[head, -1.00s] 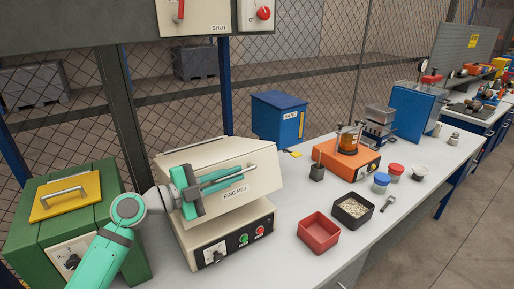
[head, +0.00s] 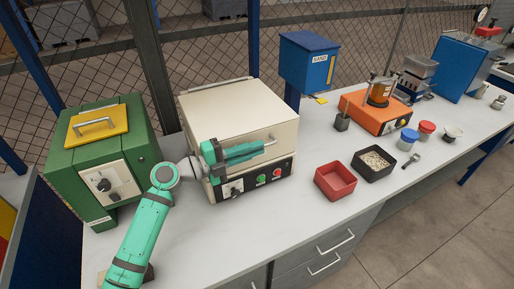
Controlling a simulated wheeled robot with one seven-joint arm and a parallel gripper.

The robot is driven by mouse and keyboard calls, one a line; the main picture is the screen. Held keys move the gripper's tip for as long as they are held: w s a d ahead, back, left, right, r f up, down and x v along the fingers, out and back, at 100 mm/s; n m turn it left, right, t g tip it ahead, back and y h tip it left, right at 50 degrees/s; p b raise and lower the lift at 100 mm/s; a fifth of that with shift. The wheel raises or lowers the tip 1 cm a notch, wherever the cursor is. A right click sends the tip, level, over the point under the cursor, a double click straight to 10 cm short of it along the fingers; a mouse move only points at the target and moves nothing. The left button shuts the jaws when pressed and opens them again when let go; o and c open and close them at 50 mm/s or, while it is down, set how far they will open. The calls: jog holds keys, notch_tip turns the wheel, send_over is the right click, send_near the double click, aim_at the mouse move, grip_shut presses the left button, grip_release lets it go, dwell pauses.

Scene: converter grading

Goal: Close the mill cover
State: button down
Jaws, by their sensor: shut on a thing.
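The ring mill (head: 238,112) is a cream box with a black control front carrying a green and a red button, standing on the bench. Its cream cover (head: 225,108) lies down level on the base. I see no open gap, though my gripper hides part of the front seam. My gripper (head: 268,146) is at the front of the cover, its teal fingers shut on the cover's metal bar handle (head: 271,139). The mill's name label is hidden behind my gripper.
A green machine with a yellow lid (head: 97,122) stands close on the left. A red tray (head: 335,181) and a black tray of pale grains (head: 374,163) lie to the right. An orange device (head: 379,114) and a blue SAND bin (head: 309,62) are behind them. The front bench is mostly clear.

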jog(key=shift+a+f, duration=0.1)
jog(key=shift+f, duration=0.45)
jog(key=c, duration=2.3)
grip_release()
jog(key=shift+w, duration=0.1)
jog(key=o, duration=0.5)
jog(key=shift+a, duration=0.3)
jog(key=shift+c, duration=0.2)
jog(key=shift+d+r, duration=0.15)
jog(key=shift+d, duration=0.1)
jog(key=v, duration=0.7)
jog(key=shift+a, duration=0.3)
